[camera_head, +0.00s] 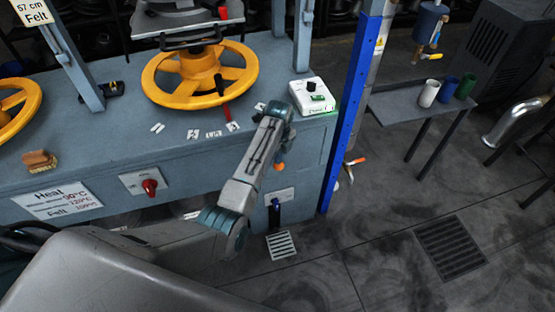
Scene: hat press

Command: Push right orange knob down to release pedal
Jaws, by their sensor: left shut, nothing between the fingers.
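An orange knob (280,167) shows on the front of the press bench, just right of my left forearm, which partly covers it. My left gripper (281,112) is at the far end of that arm, above the bench's right front corner and farther up the picture than the knob. It is shut and empty, and its fingertips are hard to make out. A dark blue lever, perhaps the pedal (275,214), hangs below the knob by a pale plate. Another orange handle (357,160) sits on a pipe right of the blue post. My right gripper is not in view.
A white control box (312,97) stands on the bench (105,135) beside my gripper. A yellow handwheel (200,75) is to the left. A blue post (352,110) rises at the right. A side table (420,101) holds several cups. The floor at the right is open.

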